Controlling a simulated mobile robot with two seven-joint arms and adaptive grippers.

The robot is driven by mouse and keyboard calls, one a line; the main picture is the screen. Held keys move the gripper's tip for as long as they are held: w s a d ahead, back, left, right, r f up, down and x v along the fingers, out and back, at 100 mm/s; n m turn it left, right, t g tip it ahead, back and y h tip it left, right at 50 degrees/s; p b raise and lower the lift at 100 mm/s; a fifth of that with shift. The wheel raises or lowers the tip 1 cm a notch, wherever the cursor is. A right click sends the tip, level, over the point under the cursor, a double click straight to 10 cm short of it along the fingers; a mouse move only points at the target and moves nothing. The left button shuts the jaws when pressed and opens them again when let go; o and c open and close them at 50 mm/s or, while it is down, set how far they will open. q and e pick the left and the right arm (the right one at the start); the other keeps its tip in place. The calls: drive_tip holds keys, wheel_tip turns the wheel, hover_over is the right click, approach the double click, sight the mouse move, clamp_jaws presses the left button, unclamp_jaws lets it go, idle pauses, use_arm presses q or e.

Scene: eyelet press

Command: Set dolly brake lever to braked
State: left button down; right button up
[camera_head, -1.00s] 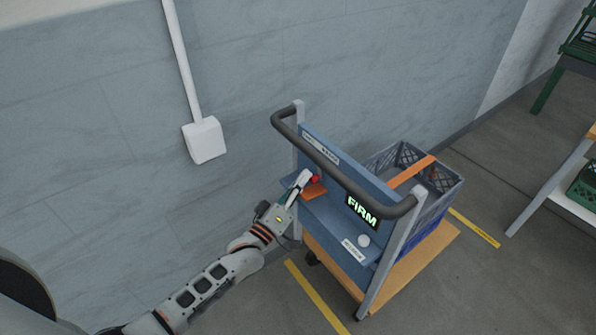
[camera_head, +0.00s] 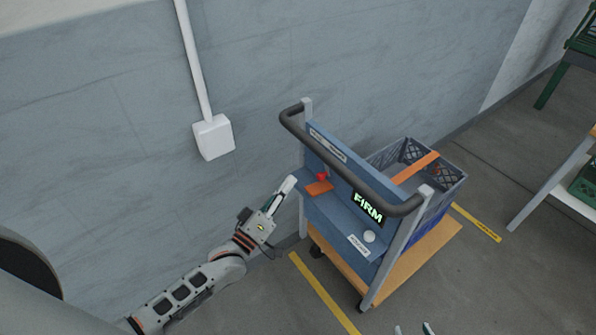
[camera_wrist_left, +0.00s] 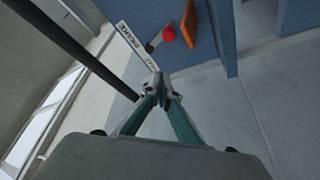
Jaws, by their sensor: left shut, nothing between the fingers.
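The dolly (camera_head: 345,205) has a blue upright panel and a dark push bar. The brake lever's red knob (camera_head: 322,176) sits beside an orange plate (camera_head: 319,188) on the panel's left part. In the left wrist view the red knob (camera_wrist_left: 169,33) tops a short grey lever next to a label reading BRAKE (camera_wrist_left: 137,45). My left gripper (camera_head: 291,184) is shut and empty, just left of the panel and apart from the knob. Two fingertips of my right gripper (camera_head: 413,329) show at the bottom edge, spaced apart; the rest is out of view.
A lit display (camera_head: 368,207) on the panel reads FIRM. A grey crate (camera_head: 453,184) stands on the dolly. The wall with a white box (camera_head: 213,138) is behind. Floor is clear left of the dolly.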

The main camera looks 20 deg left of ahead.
use_arm(q)
drive_tip(key=shift+v, duration=1.1)
